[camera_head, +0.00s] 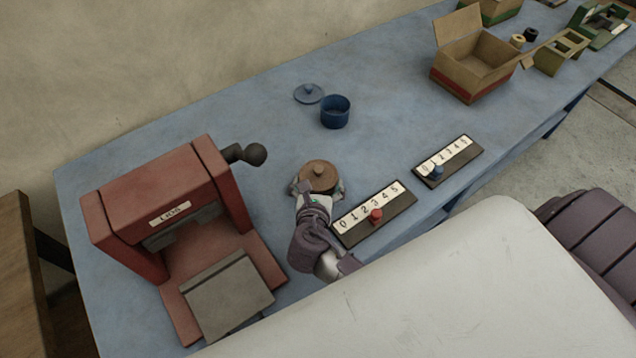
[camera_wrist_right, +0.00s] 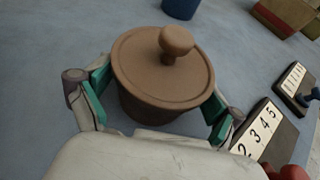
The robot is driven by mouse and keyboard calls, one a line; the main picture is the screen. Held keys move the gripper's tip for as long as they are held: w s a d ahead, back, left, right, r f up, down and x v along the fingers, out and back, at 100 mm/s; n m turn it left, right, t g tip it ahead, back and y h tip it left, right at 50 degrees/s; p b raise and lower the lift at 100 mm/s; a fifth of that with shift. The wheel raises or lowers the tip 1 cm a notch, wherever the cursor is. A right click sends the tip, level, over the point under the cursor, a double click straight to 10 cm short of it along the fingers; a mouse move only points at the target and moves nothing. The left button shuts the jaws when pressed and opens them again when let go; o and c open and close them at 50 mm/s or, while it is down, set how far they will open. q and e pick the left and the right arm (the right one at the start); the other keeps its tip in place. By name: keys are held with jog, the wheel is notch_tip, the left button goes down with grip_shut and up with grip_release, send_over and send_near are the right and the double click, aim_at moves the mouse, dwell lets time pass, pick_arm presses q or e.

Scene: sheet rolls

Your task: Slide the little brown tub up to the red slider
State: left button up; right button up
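The little brown tub (camera_head: 319,176) stands upright on the blue table with its knobbed lid on, left of the nearer number strip. It fills the middle of the right wrist view (camera_wrist_right: 163,75). My right gripper (camera_head: 317,187) is open around the tub, one finger on each side. In the wrist view (camera_wrist_right: 160,105), a gap shows between the left pad and the tub; I cannot tell whether the right pad touches. The red slider (camera_head: 376,215) sits on the nearer strip (camera_head: 350,236), below about the 3, and shows at the wrist view's lower right corner (camera_wrist_right: 288,173). My left gripper is not in view.
A red press (camera_head: 160,205) with a dark handle stands left. A blue pot (camera_head: 335,112) and its lid (camera_head: 308,93) are behind the tub. A second strip (camera_head: 462,165) with a blue slider (camera_head: 436,173) lies right. An open carton (camera_head: 470,70) stands farther back.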

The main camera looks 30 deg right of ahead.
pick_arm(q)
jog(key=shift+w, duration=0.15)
pick_arm(e)
jog(key=c, duration=0.6)
jog(key=o, duration=0.9)
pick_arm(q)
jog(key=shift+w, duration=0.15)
pick_arm(e)
jog(key=shift+o, duration=0.2)
pick_arm(q)
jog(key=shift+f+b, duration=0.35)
jog(key=shift+b, duration=0.05)
pick_arm(e)
jog(key=v, duration=1.3)
jog(key=shift+s+a+r, duration=0.15)
jog(key=shift+s+r, duration=0.05)
jog(key=shift+s, duration=0.1)
